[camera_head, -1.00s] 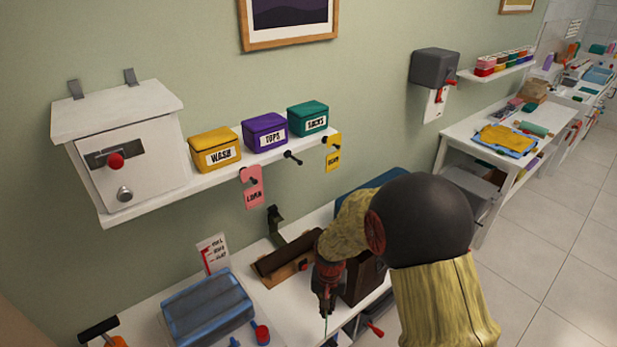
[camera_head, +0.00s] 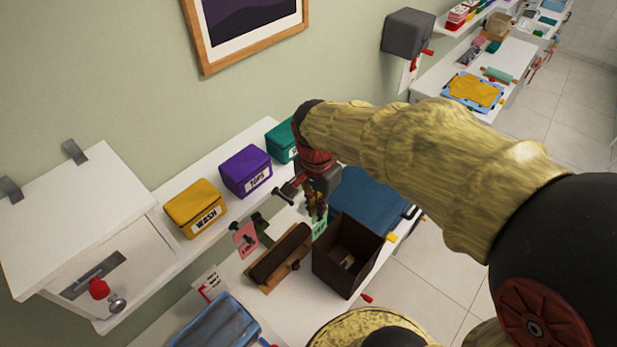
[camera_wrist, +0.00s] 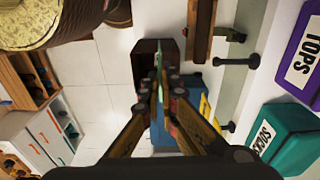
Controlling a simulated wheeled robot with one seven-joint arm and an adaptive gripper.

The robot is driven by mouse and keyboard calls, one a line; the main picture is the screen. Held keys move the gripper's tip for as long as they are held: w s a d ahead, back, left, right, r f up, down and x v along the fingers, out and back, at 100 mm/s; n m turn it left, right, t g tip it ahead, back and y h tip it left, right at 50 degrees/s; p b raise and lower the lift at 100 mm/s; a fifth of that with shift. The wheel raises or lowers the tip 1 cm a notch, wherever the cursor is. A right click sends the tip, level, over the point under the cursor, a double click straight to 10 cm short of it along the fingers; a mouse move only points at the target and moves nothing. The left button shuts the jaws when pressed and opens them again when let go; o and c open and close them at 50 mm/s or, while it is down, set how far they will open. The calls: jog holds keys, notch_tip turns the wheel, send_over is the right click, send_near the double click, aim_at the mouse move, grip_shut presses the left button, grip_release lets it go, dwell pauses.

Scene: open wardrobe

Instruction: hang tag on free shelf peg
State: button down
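My gripper (camera_head: 318,212) is in front of the shelf's right part. It is shut on a green tag (camera_head: 319,226), which hangs below the fingers. The wrist view shows the tag nearly edge-on between the fingertips (camera_wrist: 159,62). A bare dark peg (camera_head: 284,196) sticks out of the shelf's front edge (camera_head: 235,206), left of my gripper and apart from the tag; it also shows in the wrist view (camera_wrist: 238,61). A pink tag (camera_head: 245,238) hangs on the left peg. A yellow tag (camera_wrist: 205,108) is at the right peg, mostly hidden behind my gripper in the head view.
Yellow (camera_head: 195,208), purple (camera_head: 245,171) and teal (camera_head: 281,141) boxes stand on the shelf. A white cabinet (camera_head: 90,225) is at its left end. Below are a dark open box (camera_head: 345,256), a wooden holder (camera_head: 280,257) and a blue striped object (camera_head: 215,325).

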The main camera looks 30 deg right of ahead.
jog(key=shift+w+a+r+p, duration=0.15)
jog(key=shift+w+a, duration=0.5)
jog(key=shift+w, duration=0.9)
jog(key=shift+w+a+p, duration=0.25)
jog(key=shift+w+a, duration=0.35)
jog(key=shift+w, duration=0.95)
jog(key=shift+w+a+r+p, duration=0.15)
jog(key=shift+w+a, duration=0.5)
jog(key=shift+w, duration=0.9)
jog(key=shift+s+a+f+b, duration=0.3)
jog(key=shift+s+a+f, duration=0.05)
jog(key=shift+a+f, duration=0.2)
jog(key=shift+w+f, duration=0.1)
jog(key=shift+f, duration=0.1)
jog(key=c, duration=2.5)
grip_release()
jog(key=o, duration=0.5)
jog(key=shift+o, duration=1.4)
